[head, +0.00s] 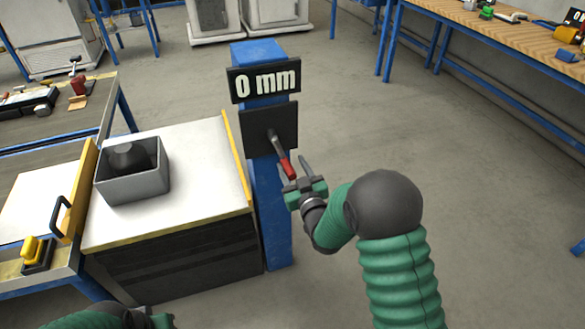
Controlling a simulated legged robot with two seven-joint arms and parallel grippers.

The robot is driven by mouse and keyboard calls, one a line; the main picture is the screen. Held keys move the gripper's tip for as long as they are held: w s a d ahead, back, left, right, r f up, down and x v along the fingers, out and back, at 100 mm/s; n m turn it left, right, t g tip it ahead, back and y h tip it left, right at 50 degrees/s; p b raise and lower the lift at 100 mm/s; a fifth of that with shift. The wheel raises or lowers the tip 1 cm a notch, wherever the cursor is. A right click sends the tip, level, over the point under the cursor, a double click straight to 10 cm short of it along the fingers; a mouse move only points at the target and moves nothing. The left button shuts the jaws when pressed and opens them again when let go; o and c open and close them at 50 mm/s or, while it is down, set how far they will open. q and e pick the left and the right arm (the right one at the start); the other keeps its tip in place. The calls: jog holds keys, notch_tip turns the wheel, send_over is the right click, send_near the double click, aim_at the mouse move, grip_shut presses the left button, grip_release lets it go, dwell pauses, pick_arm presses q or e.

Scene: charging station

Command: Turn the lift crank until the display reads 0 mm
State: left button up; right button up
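The display (267,82) on the blue post (270,205) reads "0 mm". Below it, the lift crank (277,142) sticks out from a dark plate (257,128) and ends in a red handle (288,166) pointing down and right. My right gripper (296,168) is at the red handle, its fingers spread apart. The handle's end lies close to the fingers; I cannot tell whether they touch it. My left gripper (150,318) shows only in part at the bottom edge, and its fingers cannot be made out.
Left of the post stands a white-topped platform (200,205) with a yellow edge, carrying a grey box (133,185) with a dark object inside. A workbench (40,140) with tools is at the left, another (500,30) at the upper right. The floor right of the post is clear.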

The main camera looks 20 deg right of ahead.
jog(key=shift+a, duration=0.1)
jog(key=shift+c, duration=1.2)
jog(key=shift+a+r, duration=0.15)
jog(key=shift+a, duration=0.55)
grip_shut()
jog(key=shift+d, duration=0.4)
jog(key=shift+a+f, duration=0.1)
jog(key=shift+f, duration=0.1)
